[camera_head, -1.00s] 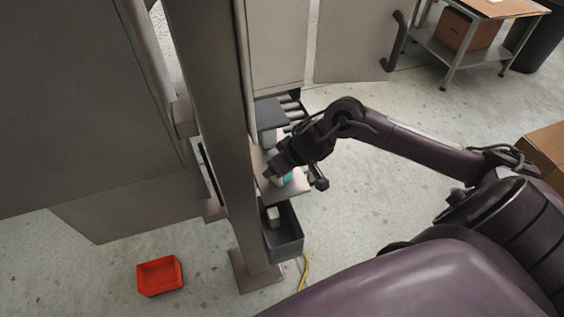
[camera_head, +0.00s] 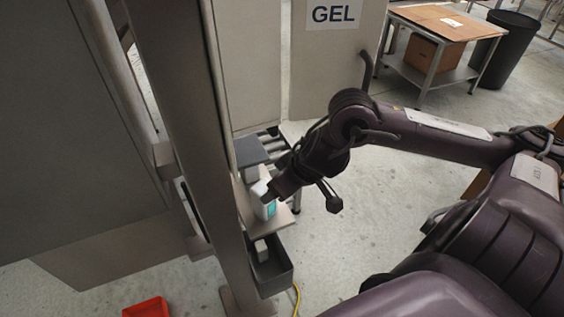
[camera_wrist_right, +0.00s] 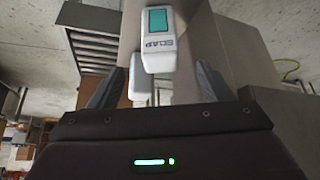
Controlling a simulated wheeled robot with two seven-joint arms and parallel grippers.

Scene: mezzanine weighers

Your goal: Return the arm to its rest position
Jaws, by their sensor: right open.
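My right arm comes in from the right in the head view. In the right wrist view the two fingers of my right gripper (camera_wrist_right: 153,88) are spread apart. Nothing is seen held. My left gripper is not in view.
A grey post (camera_head: 185,120) and large panels stand close left of the gripper. A dark bin (camera_head: 272,272) hangs below the shelf. A red tray (camera_head: 146,308) lies on the floor. A table (camera_head: 432,22) stands at the back.

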